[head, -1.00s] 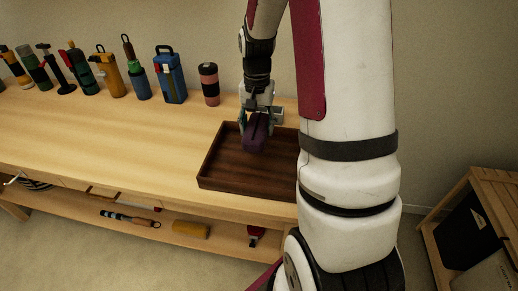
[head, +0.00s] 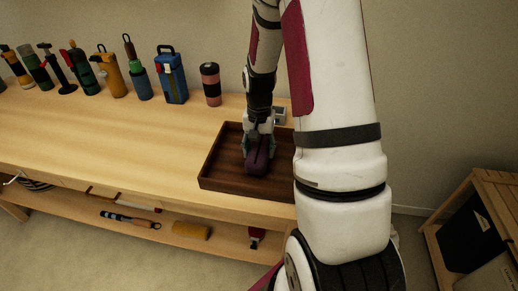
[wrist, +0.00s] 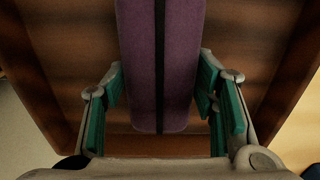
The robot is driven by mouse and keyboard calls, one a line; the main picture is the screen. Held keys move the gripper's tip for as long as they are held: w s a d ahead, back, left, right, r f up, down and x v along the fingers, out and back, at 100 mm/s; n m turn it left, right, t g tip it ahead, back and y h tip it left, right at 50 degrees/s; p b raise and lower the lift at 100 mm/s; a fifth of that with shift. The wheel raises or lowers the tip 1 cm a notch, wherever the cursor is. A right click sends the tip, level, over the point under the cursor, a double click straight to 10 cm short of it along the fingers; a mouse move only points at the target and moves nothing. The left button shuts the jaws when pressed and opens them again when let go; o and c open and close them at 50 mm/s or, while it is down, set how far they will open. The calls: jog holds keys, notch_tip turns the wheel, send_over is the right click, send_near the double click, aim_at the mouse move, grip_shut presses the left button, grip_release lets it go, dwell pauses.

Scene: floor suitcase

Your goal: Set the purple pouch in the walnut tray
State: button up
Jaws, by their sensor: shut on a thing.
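The purple pouch (head: 257,160) is an elongated block with a dark stripe along it. It also fills the upper middle of the wrist view (wrist: 183,60). My gripper (head: 259,148) is shut on the pouch, with a teal-padded finger on each side of it in the wrist view (wrist: 161,95). The walnut tray (head: 217,183) is a dark shallow tray on the bench. The pouch is within the tray's outline, low over or on its floor; I cannot tell whether it touches. My arm hides the tray's right part in the head view.
Several bottles and tools line the back of the bench, including a blue box-shaped bottle (head: 171,78) and a pink and black tumbler (head: 210,84). The bench top (head: 130,130) left of the tray is clear. A wooden shelf unit (head: 490,190) stands at the right.

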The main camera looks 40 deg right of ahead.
aim_at(259, 148)
jog(key=shift+f, duration=0.15)
jog(key=o, duration=1.2)
jog(key=shift+o, duration=0.2)
notch_tip(259, 148, up, 12)
jog(key=p, duration=0.1)
jog(key=s+a+r+n+t, duration=0.1)
jog(key=s+a+r+n, duration=0.1)
jog(key=s+a+r, duration=0.3)
jog(key=s+a+r+n, duration=0.2)
jog(key=a+r, duration=0.4)
jog(key=s+a+r+n, duration=0.1)
jog(key=s+a+n, duration=0.2)
jog(key=s, duration=0.5)
jog(key=s+a+r+n+t, duration=0.1)
jog(key=s+a+r+n, duration=0.1)
jog(key=s+a, duration=0.4)
jog(key=shift+s+a+r+n+t, duration=0.3)
jog(key=shift+s+n, duration=0.4)
jog(key=shift+s, duration=0.25)
